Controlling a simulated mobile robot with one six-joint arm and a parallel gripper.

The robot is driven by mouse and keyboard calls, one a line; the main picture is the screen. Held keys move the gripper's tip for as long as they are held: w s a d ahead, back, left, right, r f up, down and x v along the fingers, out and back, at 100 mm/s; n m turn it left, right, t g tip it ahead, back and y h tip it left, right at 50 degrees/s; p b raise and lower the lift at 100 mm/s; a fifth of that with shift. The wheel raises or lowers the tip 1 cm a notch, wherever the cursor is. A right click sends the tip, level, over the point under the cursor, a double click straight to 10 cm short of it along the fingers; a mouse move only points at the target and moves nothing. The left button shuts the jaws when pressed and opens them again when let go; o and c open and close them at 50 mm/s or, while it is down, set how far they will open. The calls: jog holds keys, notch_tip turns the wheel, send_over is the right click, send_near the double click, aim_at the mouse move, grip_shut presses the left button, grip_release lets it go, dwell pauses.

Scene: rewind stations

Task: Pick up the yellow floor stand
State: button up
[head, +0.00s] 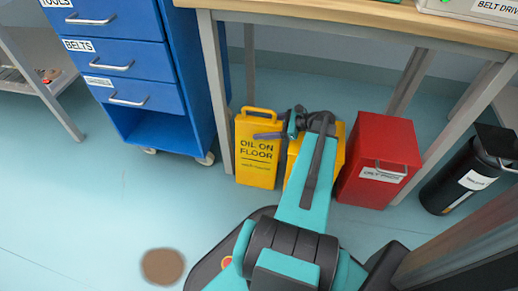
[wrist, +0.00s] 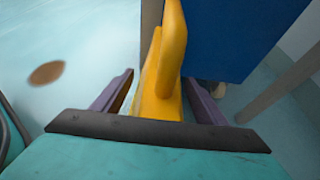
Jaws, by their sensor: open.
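The yellow floor stand (head: 256,162), lettered "OIL ON FLOOR", stands upright on the floor beneath the table's left end. My gripper (head: 264,135) is at the upper part of the stand, near its right edge in the head view. In the wrist view the yellow stand (wrist: 171,60) shows edge-on between the two purple fingers of my gripper (wrist: 158,80). The fingers are apart, with a visible gap on the left side. I cannot tell whether the right finger touches the stand. The stand's lower part is hidden in the wrist view.
A blue drawer cart (head: 160,125) stands left of the stand, close by a table leg (head: 217,100). Another yellow object (head: 340,140) is partly behind my arm. A red bin (head: 378,160) and black bin (head: 455,180) stand right. A brown spot (head: 162,266) marks the open floor.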

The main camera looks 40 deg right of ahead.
dwell(0.5)
jog(key=shift+r, duration=0.1)
grip_shut()
